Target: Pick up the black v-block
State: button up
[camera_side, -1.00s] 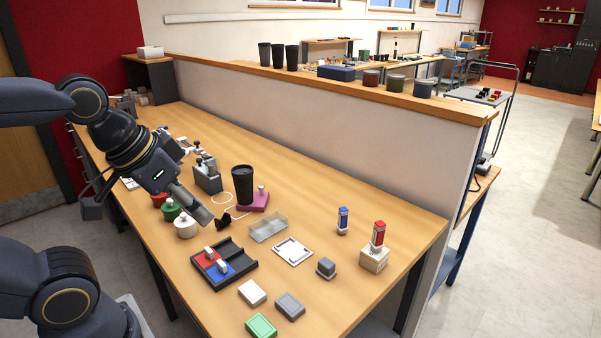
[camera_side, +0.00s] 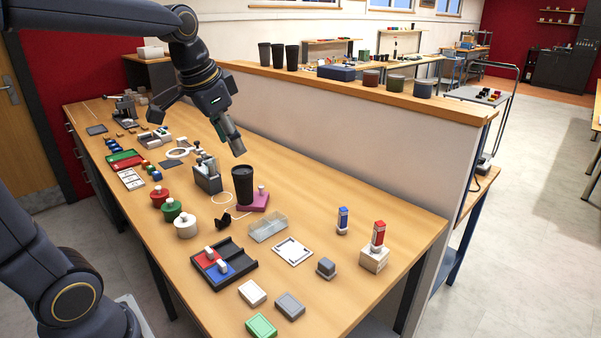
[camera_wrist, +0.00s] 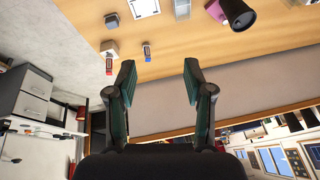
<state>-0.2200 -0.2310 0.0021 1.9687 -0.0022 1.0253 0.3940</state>
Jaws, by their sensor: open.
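A small black notched piece, which looks like the black v-block (camera_side: 223,221), lies on the wooden table in the side view. It is left of the black cup (camera_side: 243,184) and right of the white-topped pot (camera_side: 186,225). My gripper (camera_side: 238,150) is in the air above and behind the cup, up and away from the v-block. In the wrist view my gripper (camera_wrist: 158,75) has its two fingers wide apart with nothing between them. I cannot make out the v-block in the wrist view.
A magenta block (camera_side: 261,201) touches the cup's area, and a grey metal holder (camera_side: 207,178) stands to its left. A black tray (camera_side: 240,270) with red and blue parts lies in front. A clear box (camera_side: 268,227) is to the right. The partition wall (camera_side: 330,130) rises behind.

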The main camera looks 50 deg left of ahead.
jog(key=w+a+f+n+g, duration=0.1)
jog(key=w+a+f, duration=0.15)
jog(key=a, duration=0.25)
jog(key=w+a+f+g, duration=0.1)
jog(key=w+a+f, duration=0.1)
jog(key=w+a, duration=0.15)
jog(key=n+g+h, duration=0.1)
jog(key=n+g, duration=0.1)
jog(key=n, duration=0.1)
send_over(217, 220)
notch_tip(217, 220, down, 12)
notch_tip(217, 220, down, 10)
jog(key=shift+w+a+f, duration=0.1)
jog(key=shift+w+a, duration=0.05)
jog(key=shift+f, duration=3.2)
jog(key=shift+c, duration=0.3)
grip_shut()
